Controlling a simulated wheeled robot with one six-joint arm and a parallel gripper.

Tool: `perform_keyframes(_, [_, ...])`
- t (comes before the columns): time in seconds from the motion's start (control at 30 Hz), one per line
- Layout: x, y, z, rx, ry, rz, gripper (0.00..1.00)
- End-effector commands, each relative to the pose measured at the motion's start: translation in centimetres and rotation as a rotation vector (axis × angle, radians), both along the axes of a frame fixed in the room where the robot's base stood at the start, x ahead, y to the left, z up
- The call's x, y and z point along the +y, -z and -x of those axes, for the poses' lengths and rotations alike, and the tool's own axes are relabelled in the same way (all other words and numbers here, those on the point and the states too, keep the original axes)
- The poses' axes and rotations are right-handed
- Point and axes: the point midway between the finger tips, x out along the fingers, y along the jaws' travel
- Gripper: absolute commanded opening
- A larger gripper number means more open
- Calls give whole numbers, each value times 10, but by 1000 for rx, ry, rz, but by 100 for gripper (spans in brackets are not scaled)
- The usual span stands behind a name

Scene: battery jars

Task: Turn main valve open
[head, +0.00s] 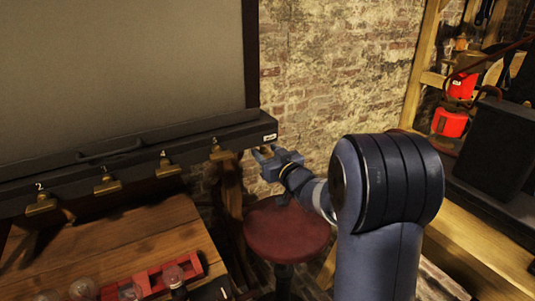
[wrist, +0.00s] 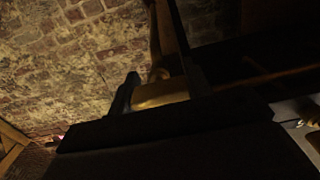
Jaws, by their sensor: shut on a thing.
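My gripper (head: 265,155) is at the right end of the dark rail (head: 130,160) in the head view, just below a small white label too small to read. In the wrist view, a brass handle (wrist: 160,93) sits at the fingers of my gripper (wrist: 150,92), which is shut on it. I take this handle for the main valve; in the head view my gripper hides it. The wrist view is dark, so the handle's angle is hard to tell.
Several numbered brass valves, such as one (head: 222,153), line the rail to the left. A wooden table (head: 120,240) with a red rack (head: 150,280) stands below. A round red stool (head: 287,230) is under my arm. A brick wall (head: 330,90) is behind.

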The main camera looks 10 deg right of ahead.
Motion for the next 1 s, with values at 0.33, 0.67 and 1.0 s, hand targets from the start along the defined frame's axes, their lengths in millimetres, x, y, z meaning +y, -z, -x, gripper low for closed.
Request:
perform_keyframes(0.33, [1, 4, 0, -54, -1, 163, 24])
perform_keyframes(0.67, [1, 4, 0, -142, 0, 430, 24])
perform_keyframes(1.0, [2, 3, 1, -210, -1, 646, 24])
